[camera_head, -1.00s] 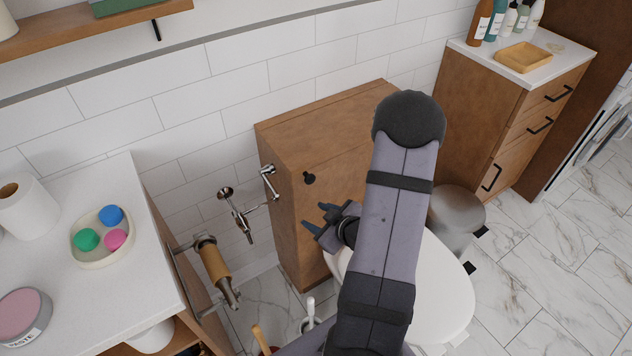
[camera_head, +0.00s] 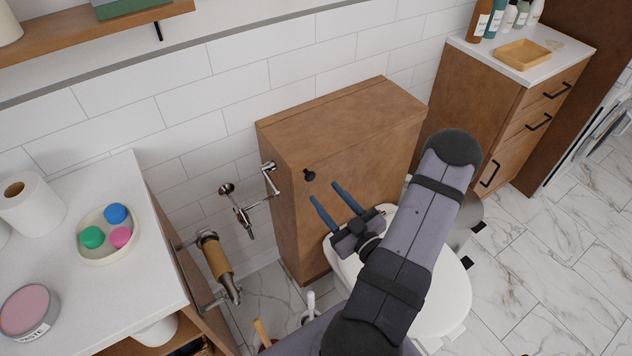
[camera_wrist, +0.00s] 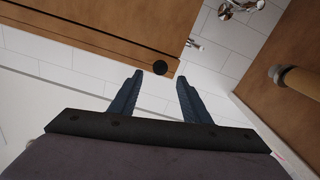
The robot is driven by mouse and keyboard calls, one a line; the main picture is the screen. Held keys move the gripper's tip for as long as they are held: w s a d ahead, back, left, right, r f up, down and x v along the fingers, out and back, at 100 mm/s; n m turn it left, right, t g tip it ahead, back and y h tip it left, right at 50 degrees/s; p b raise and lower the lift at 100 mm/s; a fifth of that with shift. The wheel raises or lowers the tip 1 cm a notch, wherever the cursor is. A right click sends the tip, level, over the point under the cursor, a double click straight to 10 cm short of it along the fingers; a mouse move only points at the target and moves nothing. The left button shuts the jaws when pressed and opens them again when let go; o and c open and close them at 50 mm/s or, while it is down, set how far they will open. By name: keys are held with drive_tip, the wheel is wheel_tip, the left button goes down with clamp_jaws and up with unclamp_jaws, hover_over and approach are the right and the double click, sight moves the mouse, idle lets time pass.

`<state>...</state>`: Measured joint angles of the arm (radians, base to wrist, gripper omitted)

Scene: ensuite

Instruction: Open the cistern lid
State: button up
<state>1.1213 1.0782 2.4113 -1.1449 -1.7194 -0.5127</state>
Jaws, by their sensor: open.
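The cistern is a brown wooden box against the tiled wall, and its flat lid (camera_head: 340,115) is closed on top. A small black knob (camera_head: 309,174) sits on the upper left of its front face. My gripper (camera_head: 326,193) is open and empty, in front of the cistern's front face and below the knob. Its blue fingers point up toward the cistern. In the wrist view my gripper (camera_wrist: 160,80) has a clear gap between its fingers. I cannot tell whether a finger touches the cistern.
The white toilet bowl (camera_head: 445,295) is below my arm. A metal valve (camera_head: 240,212) and pipe fittings are left of the cistern. A white counter (camera_head: 60,255) with a dish of coloured pieces stands at left, and a wooden drawer cabinet (camera_head: 500,110) at right.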

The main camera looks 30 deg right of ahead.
sight(312, 178)
drive_tip(key=shift+w+p, duration=0.65)
drive_tip(key=shift+w, duration=2.4)
clamp_jaws()
